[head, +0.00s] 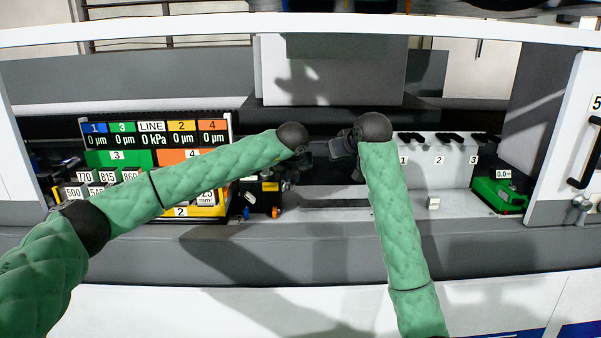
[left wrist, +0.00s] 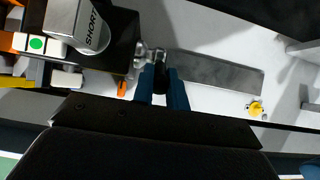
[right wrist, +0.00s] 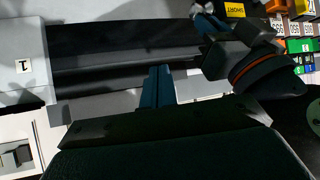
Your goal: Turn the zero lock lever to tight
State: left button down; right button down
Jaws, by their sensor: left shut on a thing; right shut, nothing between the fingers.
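A dark box (left wrist: 110,45) with a metal block marked SHORT (left wrist: 90,22) stands at the left in the left wrist view. The zero lock lever (left wrist: 160,75) shows as a small dark piece beside this box, near a metal knob. My left gripper (left wrist: 162,95) is shut on it, blue fingers on both sides. The lever's marking cannot be read. In the head view the same box (head: 264,192) stands beside my left gripper (head: 287,180), whose fingertips are hard to see. My right gripper (right wrist: 158,85) is shut and empty, over the dark rail bed.
A display panel (head: 154,133) and numbered blocks (head: 98,191) stand left of the box. A grey stand (head: 440,170) with numbered places and a green device (head: 499,193) stand to the right. A small yellow knob (left wrist: 255,107) sits on the pale surface. My two wrists are close together.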

pick_arm(q)
jog(key=shift+f, duration=0.15)
pick_arm(e)
jog(key=w+r+n+g+y, duration=0.2)
jog(key=w+r+g+y, duration=0.2)
jog(key=w+r, duration=0.75)
jog(key=w+f+n+g+y, duration=0.15)
jog(key=f+g+y, duration=0.25)
jog(key=f, duration=0.5)
jog(key=w+f+m+g+y, duration=0.15)
jog(key=f+g+y, duration=0.25)
jog(key=f, duration=0.5)
jog(key=s+a+f+n, duration=0.1)
jog(key=s+a, duration=0.1)
jog(key=a, duration=0.3)
jog(key=s+a+f+n+g, duration=0.1)
jog(key=s+a, duration=0.2)
jog(key=a, duration=0.2)
jog(key=shift+s+f+n, duration=0.15)
jog(key=shift+s+n, duration=0.1)
jog(key=shift+n, duration=0.15)
